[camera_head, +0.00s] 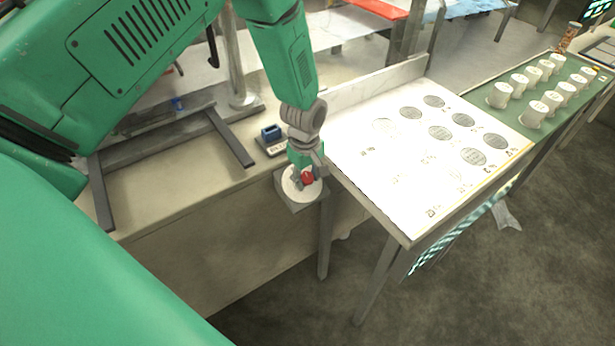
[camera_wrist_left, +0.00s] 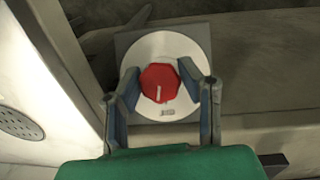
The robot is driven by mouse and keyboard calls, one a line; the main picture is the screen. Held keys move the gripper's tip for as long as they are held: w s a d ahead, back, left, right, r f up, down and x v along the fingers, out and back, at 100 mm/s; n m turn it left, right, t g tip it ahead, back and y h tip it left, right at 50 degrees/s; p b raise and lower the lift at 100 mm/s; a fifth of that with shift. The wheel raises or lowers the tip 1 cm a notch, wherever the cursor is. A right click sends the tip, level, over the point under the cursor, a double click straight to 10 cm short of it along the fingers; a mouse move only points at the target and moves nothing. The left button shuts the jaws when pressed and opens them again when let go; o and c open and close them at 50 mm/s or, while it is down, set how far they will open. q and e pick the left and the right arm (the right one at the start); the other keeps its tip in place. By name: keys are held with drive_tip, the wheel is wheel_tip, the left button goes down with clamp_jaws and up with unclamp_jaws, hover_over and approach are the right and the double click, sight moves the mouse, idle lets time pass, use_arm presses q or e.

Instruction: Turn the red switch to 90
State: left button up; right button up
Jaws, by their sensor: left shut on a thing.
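The red switch (camera_head: 307,178) is a faceted knob on a round white dial, on a grey box (camera_head: 300,203) at the bench's front edge. In the left wrist view the red switch (camera_wrist_left: 159,83) shows a pale pointer mark running toward the bottom of the picture. A small label on the dial (camera_wrist_left: 167,112) lies just below the mark; I cannot read it. My left gripper (camera_head: 305,176) reaches down to the dial. In the left wrist view the fingers of my left gripper (camera_wrist_left: 159,85) are shut on the red switch from both sides. My right gripper is not in view.
A white panel table (camera_head: 400,215) with round grey discs stands right of the box. A small blue-topped device (camera_head: 271,136) and a dark frame (camera_head: 232,138) sit on the bench. White cups (camera_head: 533,114) stand on a green surface further right.

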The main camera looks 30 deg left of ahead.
use_arm(q)
drive_tip(key=shift+o, duration=0.2)
drive_tip(key=m+g, duration=0.1)
drive_tip(key=m, duration=0.1)
drive_tip(key=m+y, duration=0.1)
drive_tip(key=shift+w+r+m+g+b, duration=0.15)
drive_tip(key=shift+w+m+g+b, duration=0.15)
drive_tip(key=shift+w+m+g, duration=0.1)
drive_tip(key=m+g+y+b, duration=0.1)
drive_tip(key=m, duration=0.2)
drive_tip(key=m+g+y+b, duration=0.1)
drive_tip(key=m+y, duration=0.1)
drive_tip(key=m, duration=0.2)
drive_tip(key=shift+s+b, duration=0.1)
drive_tip(key=shift+b, duration=0.2)
drive_tip(key=shift+m+g+y+b, duration=0.3)
drive_tip(key=shift+m+y+b, duration=0.25)
drive_tip(key=shift+m+y, duration=0.95)
drive_tip(key=shift+m+h, duration=0.3)
drive_tip(key=shift+m, duration=0.3)
drive_tip(key=shift+d, duration=0.1)
drive_tip(key=o, duration=1.1)
drive_tip(key=shift+s, duration=0.1)
